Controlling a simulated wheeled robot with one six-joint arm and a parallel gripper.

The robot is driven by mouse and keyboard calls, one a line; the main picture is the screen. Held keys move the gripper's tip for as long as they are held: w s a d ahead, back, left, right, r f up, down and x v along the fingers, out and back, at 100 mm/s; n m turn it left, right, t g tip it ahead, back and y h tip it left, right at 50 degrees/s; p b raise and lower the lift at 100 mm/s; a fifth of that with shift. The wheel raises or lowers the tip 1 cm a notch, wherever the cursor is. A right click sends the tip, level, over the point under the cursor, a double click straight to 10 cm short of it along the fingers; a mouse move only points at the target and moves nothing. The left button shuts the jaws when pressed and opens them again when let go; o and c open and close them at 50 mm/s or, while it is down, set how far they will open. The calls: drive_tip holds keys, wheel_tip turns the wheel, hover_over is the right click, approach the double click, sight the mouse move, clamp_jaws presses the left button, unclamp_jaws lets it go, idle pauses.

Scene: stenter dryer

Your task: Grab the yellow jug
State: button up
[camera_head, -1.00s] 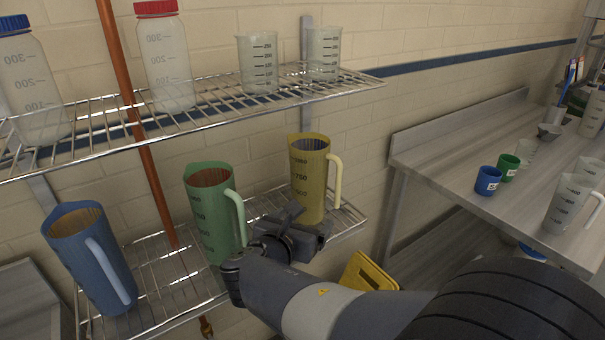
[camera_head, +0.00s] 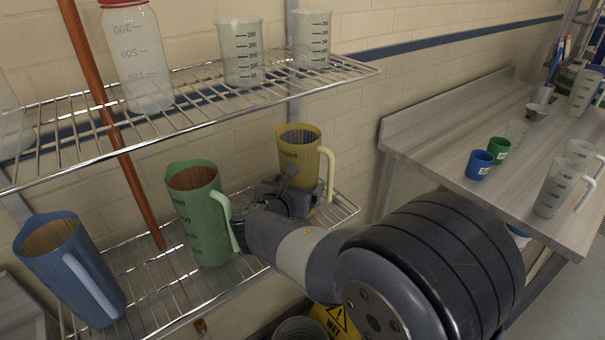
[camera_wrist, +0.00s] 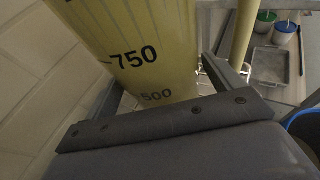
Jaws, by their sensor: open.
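The yellow jug (camera_head: 299,150) stands upright at the right end of the lower wire shelf, its handle on the right. My gripper (camera_head: 287,188) is open at the jug's front, hiding its lower part in the head view. In the wrist view the jug's body (camera_wrist: 140,42) fills the space ahead, with the 750 and 500 marks showing. One finger of my gripper (camera_wrist: 160,90) is on each side of the body, the right one between body and handle. I cannot tell whether either finger touches the jug.
A green jug (camera_head: 200,215) stands close to the left of my gripper, and a blue jug (camera_head: 65,265) farther left. The upper wire shelf (camera_head: 190,105) holds clear beakers and a bottle above. A metal table (camera_head: 440,150) with cups stands to the right.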

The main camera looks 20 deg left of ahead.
drive_tip(key=shift+w+f, duration=0.1)
drive_tip(key=shift+w, duration=0.15)
drive_tip(key=shift+c, duration=0.5)
drive_tip(key=c, duration=0.7)
